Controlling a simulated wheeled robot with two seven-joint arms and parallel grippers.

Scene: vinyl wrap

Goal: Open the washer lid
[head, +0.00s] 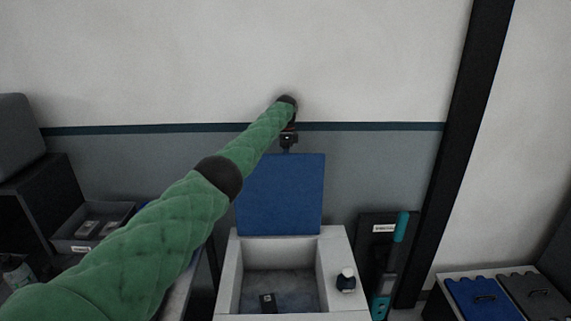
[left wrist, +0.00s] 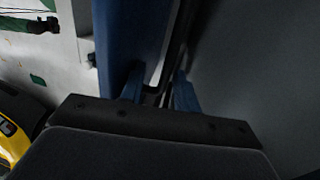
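The washer is a pale box (head: 228,285) with an open top, low in the middle of the head view. Its blue lid (head: 281,196) stands upright at the back edge, and the basin inside is uncovered. My left arm reaches across from the left. My left gripper (head: 289,147) is at the top edge of the lid, small and dark. In the left wrist view, the two blue fingers (left wrist: 158,92) are apart, with a blue panel (left wrist: 127,35), likely the lid, close beside them. I cannot tell whether they touch it. My right gripper is not in view.
A small dark item (head: 268,302) lies in the basin. A white-capped bottle (head: 346,280) stands on the right rim. A grey bin (head: 92,228) is at left. A dark panel with teal tools (head: 400,228) and blue-lidded box (head: 480,297) are at right. The wall is close behind.

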